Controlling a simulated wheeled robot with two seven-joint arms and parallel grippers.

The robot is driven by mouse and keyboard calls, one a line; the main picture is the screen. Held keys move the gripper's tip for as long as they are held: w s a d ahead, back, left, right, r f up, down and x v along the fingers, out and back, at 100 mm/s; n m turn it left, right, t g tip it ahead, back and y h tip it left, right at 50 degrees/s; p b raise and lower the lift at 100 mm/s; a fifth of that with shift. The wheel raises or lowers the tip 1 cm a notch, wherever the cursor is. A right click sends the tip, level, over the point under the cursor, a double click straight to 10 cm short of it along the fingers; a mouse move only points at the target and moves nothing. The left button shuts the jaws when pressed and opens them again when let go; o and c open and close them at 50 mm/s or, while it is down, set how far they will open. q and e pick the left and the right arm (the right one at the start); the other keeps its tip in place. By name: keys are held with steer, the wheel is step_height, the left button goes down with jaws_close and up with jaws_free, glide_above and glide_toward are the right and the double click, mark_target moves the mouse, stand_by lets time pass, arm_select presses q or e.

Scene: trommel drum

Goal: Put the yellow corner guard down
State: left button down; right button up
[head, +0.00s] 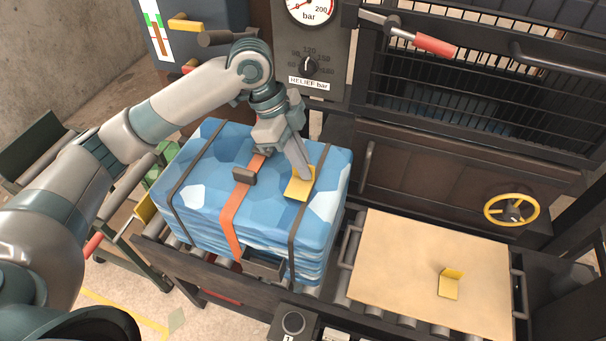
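A yellow corner guard (299,189) is at the fingertips of my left gripper (303,175), over the top of the blue wrapped bale (215,190), close to a dark strap. The fingers look closed on the guard's upright part; whether the guard touches the bale is hard to tell. A second yellow corner guard (449,285) lies on the tan board (400,255) at the right. My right gripper is not in view.
An orange strap (233,213) with a dark buckle (244,176) and two dark straps cross the bale. The bale sits on a roller conveyor. A barred machine front (480,80) with a yellow handwheel (511,209) stands behind the board. Most of the board is bare.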

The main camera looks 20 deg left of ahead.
arm_select(q)
step_height(320, 180, down, 3)
steer(key=shift+s+f+p, duration=0.1)
steer(key=shift+f+p, duration=0.1)
steer(key=shift+p, duration=0.6)
steer(key=shift+f, duration=0.25)
steer(key=shift+f, duration=0.1)
steer(key=c, duration=2)
jaws_free()
steer(key=b+v, duration=0.4)
steer(key=v, duration=0.8)
